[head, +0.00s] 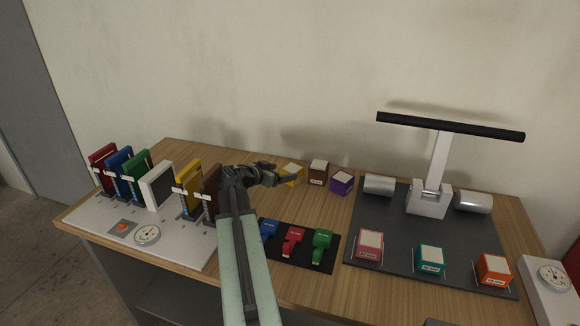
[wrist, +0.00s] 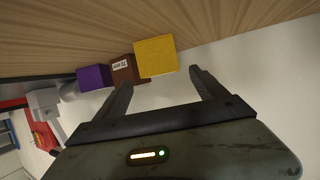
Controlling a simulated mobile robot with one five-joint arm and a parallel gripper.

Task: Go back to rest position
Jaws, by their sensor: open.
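My gripper (head: 278,176) is at the end of my arm, over the middle of the table in the head view, close to the yellow box. In the wrist view my gripper (wrist: 160,84) is open, with nothing between its fingers. The yellow box (wrist: 157,57) shows just beyond the fingertips there; I cannot tell whether they touch it. In the head view the yellow box (head: 293,172) is partly hidden behind my gripper. A brown box (head: 318,172) and a purple box (head: 341,183) stand to its right.
A white board (head: 190,245) with several coloured upright plates is at left. A black mat (head: 270,262) holds blue, red and green pieces. A dark mat (head: 400,230) at right bears a tall black-topped stand (head: 436,170), silver cylinders and pink, teal and orange boxes.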

